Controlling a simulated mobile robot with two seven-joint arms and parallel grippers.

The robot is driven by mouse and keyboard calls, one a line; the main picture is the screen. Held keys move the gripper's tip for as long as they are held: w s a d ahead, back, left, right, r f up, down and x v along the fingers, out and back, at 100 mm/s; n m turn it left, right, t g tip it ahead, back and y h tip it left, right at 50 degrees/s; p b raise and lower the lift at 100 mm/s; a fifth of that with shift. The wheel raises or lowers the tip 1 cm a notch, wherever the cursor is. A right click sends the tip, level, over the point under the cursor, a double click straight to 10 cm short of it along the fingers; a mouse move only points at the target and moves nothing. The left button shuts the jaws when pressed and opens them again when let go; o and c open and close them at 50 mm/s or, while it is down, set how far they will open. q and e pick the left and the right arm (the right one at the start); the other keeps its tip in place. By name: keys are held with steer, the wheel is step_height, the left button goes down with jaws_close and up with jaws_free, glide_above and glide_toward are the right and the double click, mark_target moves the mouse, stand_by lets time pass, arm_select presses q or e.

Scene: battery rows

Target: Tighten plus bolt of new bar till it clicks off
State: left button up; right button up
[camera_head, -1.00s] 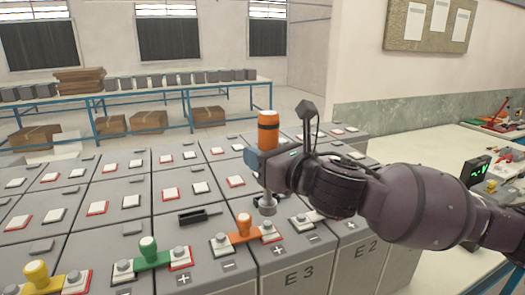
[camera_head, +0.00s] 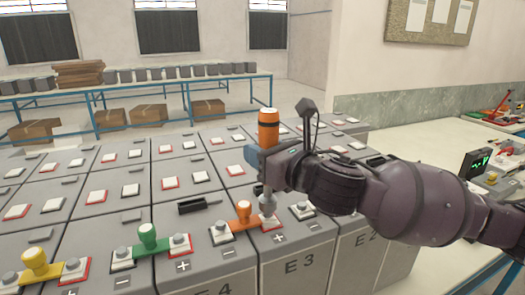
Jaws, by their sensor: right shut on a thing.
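The orange bar (camera_head: 240,219) bridges two terminals, from a bolt on battery E4 at its left to the red-edged plus terminal of battery E3 (camera_head: 300,245). An upright orange knob (camera_head: 243,207) stands on the bar. My right gripper (camera_head: 266,158) is shut on an upright tool with an orange and black handle (camera_head: 268,125). The tool's grey socket (camera_head: 267,200) points down at the plus end of the bar, over the plus bolt, which it hides. I cannot tell how fully it is seated. My left gripper is not in view.
A green bar (camera_head: 150,243) and a yellow bar (camera_head: 38,267) bridge batteries at the left. A black clip-like part (camera_head: 193,206) lies behind the orange bar. A side bench (camera_head: 420,138) with a green-lit display (camera_head: 480,160) stands at the right.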

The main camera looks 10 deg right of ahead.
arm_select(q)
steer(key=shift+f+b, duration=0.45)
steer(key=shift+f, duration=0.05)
arm_select(e)
steer(key=shift+f, duration=0.8)
stand_by(0.6)
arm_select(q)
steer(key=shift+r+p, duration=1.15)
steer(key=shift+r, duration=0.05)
arm_select(e)
steer(key=shift+f, duration=0.35)
stand_by(2.5)
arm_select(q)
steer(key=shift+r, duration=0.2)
arm_select(e)
steer(key=shift+f, duration=0.15)
stand_by(0.4)
steer(key=shift+f, duration=0.15)
stand_by(1.1)
